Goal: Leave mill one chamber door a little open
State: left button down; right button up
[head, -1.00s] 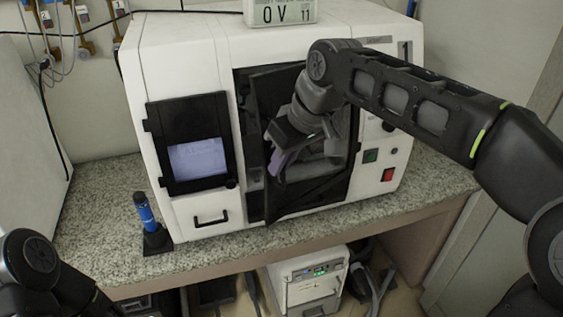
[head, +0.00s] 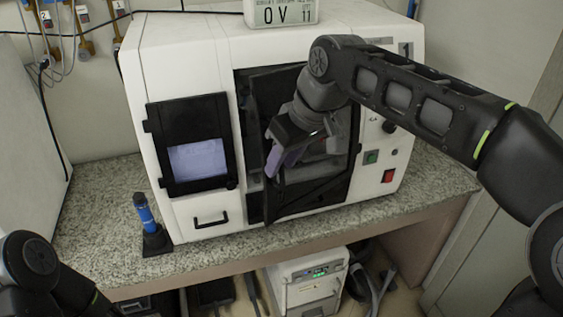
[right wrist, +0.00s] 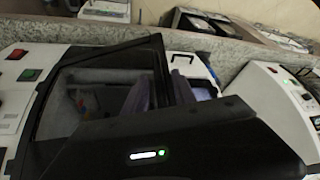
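Mill one (head: 185,60) is the white machine marked "1" on the counter. Its black-framed chamber door (head: 310,191) stands partly open, its lower left corner swung out from the dark opening. The door frame also shows in the right wrist view (right wrist: 105,53). My right gripper (head: 283,163) is at the door's free side, with purple finger pads. In the right wrist view its two fingers (right wrist: 166,92) stand apart, with the door's edge seen between them; I cannot tell whether they touch it. My left arm shows at the lower left, its gripper out of frame.
A small screen (head: 197,160) is on the mill's left front; green and red switches (head: 388,176) are at its right. A blue-handled tool (head: 146,215) stands on the granite counter (head: 100,240). A white unit (head: 310,280) sits below the counter.

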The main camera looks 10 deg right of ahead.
jog(key=v, duration=0.7)
jog(key=shift+s, duration=0.1)
